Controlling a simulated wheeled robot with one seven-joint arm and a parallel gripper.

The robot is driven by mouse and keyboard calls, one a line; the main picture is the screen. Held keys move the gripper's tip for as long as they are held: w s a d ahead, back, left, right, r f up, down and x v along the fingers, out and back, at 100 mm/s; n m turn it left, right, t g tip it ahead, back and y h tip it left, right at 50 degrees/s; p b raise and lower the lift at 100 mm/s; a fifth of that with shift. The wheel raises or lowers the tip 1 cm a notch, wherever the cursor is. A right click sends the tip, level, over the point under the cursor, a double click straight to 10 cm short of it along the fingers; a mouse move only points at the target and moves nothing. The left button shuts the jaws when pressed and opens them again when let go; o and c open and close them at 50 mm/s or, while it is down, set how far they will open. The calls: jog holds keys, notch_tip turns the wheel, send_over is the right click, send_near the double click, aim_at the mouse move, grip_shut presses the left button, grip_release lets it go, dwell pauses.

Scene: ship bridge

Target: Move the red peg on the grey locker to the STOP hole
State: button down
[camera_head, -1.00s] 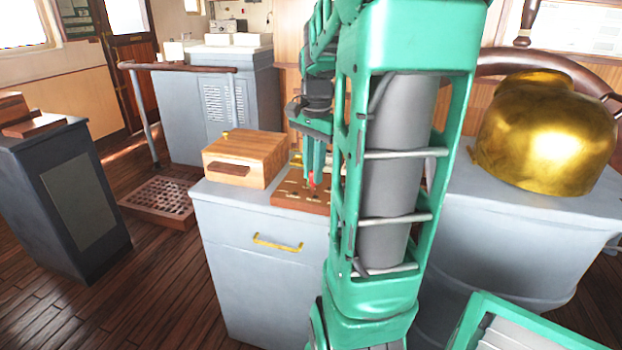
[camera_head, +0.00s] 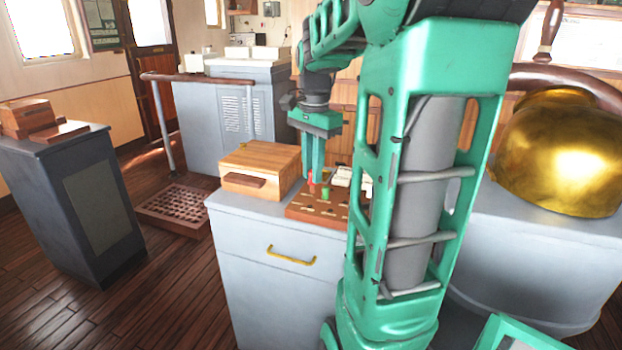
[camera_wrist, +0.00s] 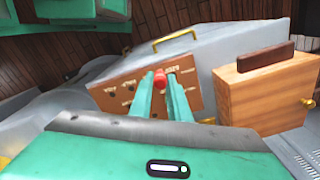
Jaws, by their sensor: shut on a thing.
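The red peg (camera_wrist: 160,80) shows between my fingertips in the wrist view; it also shows as a small red spot in the head view (camera_head: 311,186). My gripper (camera_wrist: 165,82) is shut on it, over the brown peg board (camera_wrist: 113,91). The board (camera_head: 318,214) lies on the grey locker (camera_head: 245,255); my gripper (camera_head: 318,178) points down over its rear left part in the head view. Dark holes and pale labels show on the board, too small to read for certain. My fingers hide part of it. I cannot tell whether the peg's lower end touches the board.
A wooden box (camera_head: 258,165) stands on the locker left of the board, close to my gripper. A small green piece (camera_head: 325,191) shows by my fingers; I cannot tell what it is. A large brass object (camera_head: 565,150) stands at the right.

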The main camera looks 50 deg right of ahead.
aim_at(310, 182)
jog(key=shift+w+d+f, duration=0.55)
jog(key=shift+w+f, duration=0.1)
jog(key=shift+f, duration=0.5)
jog(key=shift+w+d+f, duration=0.55)
jog(key=shift+w+f, duration=0.05)
jog(key=shift+f, duration=0.5)
jog(key=shift+w+d+f, duration=0.55)
jog(key=shift+w+f, duration=0.1)
jog(key=shift+f, duration=0.5)
jog(key=shift+w+f, duration=0.1)
jog(key=shift+f, duration=1.15)
jog(key=c, duration=1.6)
grip_release()
jog(key=shift+r, duration=0.2)
jog(key=shift+w+r, duration=0.1)
jog(key=shift+r, duration=3.2)
